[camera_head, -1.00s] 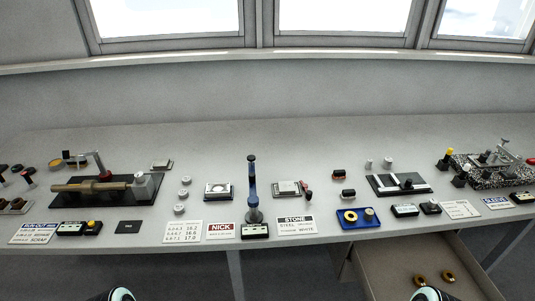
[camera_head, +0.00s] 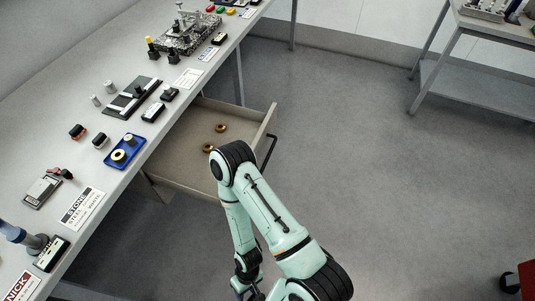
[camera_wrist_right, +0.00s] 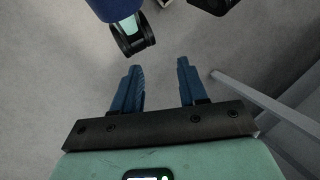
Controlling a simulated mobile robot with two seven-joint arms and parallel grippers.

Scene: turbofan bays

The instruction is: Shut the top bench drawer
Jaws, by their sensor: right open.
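The bench drawer (camera_head: 188,176) is pulled out from under the bench in the head view. Its dark bar handle (camera_head: 268,152) is on the front panel, on the side away from the bench. Two brass-coloured rings (camera_head: 221,128) lie inside. My right arm crosses in front of the drawer's near corner and hides part of it. My right gripper (camera_head: 250,294) is low at the bottom edge of the head view, apart from the handle. In the right wrist view its two blue fingers (camera_wrist_right: 158,82) are spread with nothing between them. My left gripper is not in view.
The bench top (camera_head: 120,85) holds a blue tray (camera_head: 124,151), sign cards, gauges and a speckled plate (camera_head: 190,35). A second table (camera_head: 490,28) stands at the upper right. The grey floor (camera_head: 390,170) right of the drawer is clear.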

